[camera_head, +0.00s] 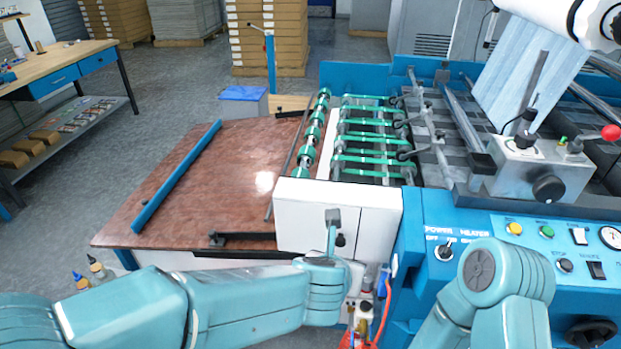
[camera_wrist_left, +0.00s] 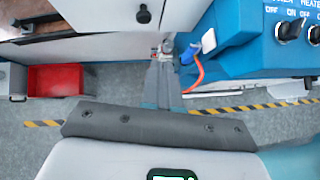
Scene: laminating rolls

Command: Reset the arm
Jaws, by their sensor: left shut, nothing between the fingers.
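My left arm reaches in from the left in the head view. Its gripper (camera_head: 333,217) points away from me, in front of the white end housing of the laminating machine (camera_head: 365,205). In the left wrist view the gripper (camera_wrist_left: 163,52) shows two grey fingers together, shut and empty, with the floor beyond. I cannot tell whether the fingertips touch the housing. Part of my right arm shows at the lower right of the head view; its gripper is out of view.
The blue control panel (camera_head: 535,240) with switches and knobs stands close on the right. A brown table (camera_head: 190,190) with a blue bar lies left of the green-banded rollers. In the wrist view, an orange hose (camera_wrist_left: 196,77) is near the fingers and a red bin (camera_wrist_left: 55,79) stands left.

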